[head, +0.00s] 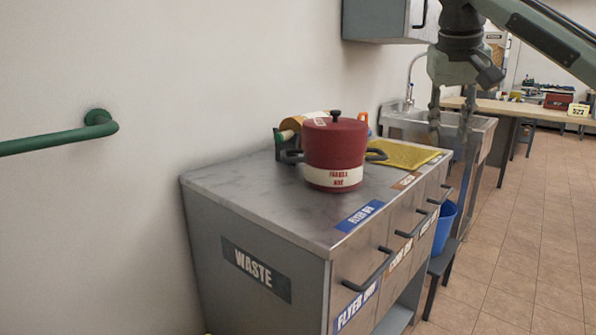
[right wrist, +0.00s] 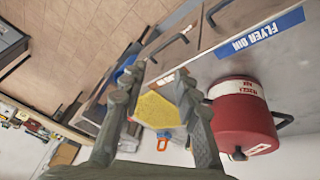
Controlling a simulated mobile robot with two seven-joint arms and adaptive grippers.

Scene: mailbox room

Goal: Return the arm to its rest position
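My right arm (head: 530,25) comes in from the upper right in the head view. Its gripper (head: 450,140) hangs downward in the air, in front of the sink area and to the right of the cabinet. Its two fingers are spread apart with nothing between them. The right wrist view also shows the right gripper (right wrist: 157,85) open and empty, with a yellow mat seen beyond the fingers. My left arm and gripper are not in view.
A grey cabinet (head: 255,215) marked WASTE has a red pot (head: 335,148) and a yellow mat (head: 405,154) on top. A wall cupboard (head: 385,20) hangs behind. A blue bin (head: 444,225) is beside the cabinet. The tiled floor (head: 530,240) at right is clear.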

